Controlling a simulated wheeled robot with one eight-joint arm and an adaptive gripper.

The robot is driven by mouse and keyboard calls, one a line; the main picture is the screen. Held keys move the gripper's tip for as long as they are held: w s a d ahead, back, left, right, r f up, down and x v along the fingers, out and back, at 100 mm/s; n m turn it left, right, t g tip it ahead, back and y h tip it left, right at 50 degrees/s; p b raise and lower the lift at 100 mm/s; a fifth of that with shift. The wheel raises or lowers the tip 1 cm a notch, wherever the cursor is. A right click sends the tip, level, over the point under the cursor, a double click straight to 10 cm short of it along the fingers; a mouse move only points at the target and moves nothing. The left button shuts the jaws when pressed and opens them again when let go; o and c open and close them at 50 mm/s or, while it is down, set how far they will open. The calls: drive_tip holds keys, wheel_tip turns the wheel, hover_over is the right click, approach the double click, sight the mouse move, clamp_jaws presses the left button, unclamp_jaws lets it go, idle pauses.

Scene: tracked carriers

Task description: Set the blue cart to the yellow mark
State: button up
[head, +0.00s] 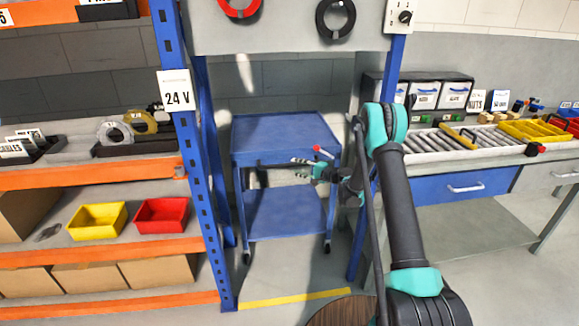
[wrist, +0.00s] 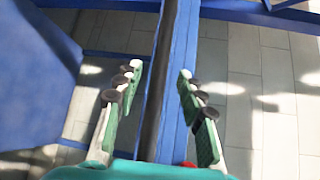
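The blue cart (head: 287,130) has two shelves and small casters. It stands inside the blue-framed bay, behind the yellow mark (head: 295,298), a strip on the floor. There is floor between the cart's front and the mark. My gripper (head: 297,167) is at the cart's front, just below the top shelf's edge. In the wrist view my gripper (wrist: 159,70) has its fingers apart. A dark bar (wrist: 163,75), apparently the cart's handle, runs between them with gaps on both sides. A blue beam (wrist: 182,75) lies alongside it. My arm hides part of the cart's right side.
A blue post with a 24 V sign (head: 177,90) bounds the bay on the left. Another blue post (head: 395,65) stands on the right, beside a bench with a blue drawer (head: 450,188). Orange shelving with yellow (head: 97,220) and red bins (head: 162,214) is at left.

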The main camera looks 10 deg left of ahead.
sight(292, 165)
drive_tip(key=shift+x, duration=2.4)
clamp_jaws()
